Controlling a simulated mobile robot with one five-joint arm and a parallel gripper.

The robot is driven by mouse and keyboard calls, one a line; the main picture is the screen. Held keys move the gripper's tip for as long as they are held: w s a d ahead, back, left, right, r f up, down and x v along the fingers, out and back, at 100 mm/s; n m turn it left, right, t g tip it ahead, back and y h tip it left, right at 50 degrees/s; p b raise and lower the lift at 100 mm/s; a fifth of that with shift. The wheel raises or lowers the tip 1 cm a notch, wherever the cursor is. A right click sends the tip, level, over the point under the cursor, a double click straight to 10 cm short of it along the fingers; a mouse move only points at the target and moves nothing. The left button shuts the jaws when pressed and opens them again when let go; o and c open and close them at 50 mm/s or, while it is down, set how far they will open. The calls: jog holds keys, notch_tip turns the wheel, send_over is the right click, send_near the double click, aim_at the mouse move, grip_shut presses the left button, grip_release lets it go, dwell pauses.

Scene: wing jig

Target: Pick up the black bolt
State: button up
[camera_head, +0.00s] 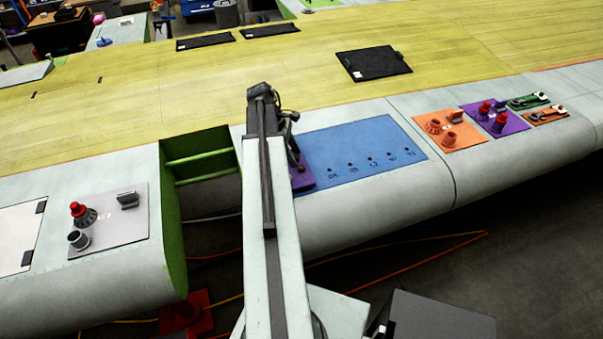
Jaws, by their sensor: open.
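A blue panel (367,148) lies on the grey wing edge, right of my arm. A row of several small dark items (371,159) runs along its front edge. They are too small to tell whether one is the black bolt. My arm rises through the middle of the view, and my gripper (297,160) hangs from its far end on the right side, over the panel's left end. It is open and partly hidden by my arm, and its fingertips are hard to make out. A purple piece (302,180) sits close beneath it, partly covered by the arm.
An open green bay (200,160) is left of my arm. A grey mat (110,228) further left holds a red-topped part and sockets. Orange (468,141) and purple (515,125) mats with tools lie to the right. Black plates (373,64) lie on the yellow wing skin.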

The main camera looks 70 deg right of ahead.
aim_at(301, 167)
jog(key=b+x, duration=0.5)
jog(key=shift+s+f, duration=0.1)
jog(key=shift+f, duration=0.05)
jog(key=shift+r, duration=0.2)
grip_shut()
jog(key=shift+p, duration=0.3)
notch_tip(301, 167, up, 10)
jog(key=p, duration=1)
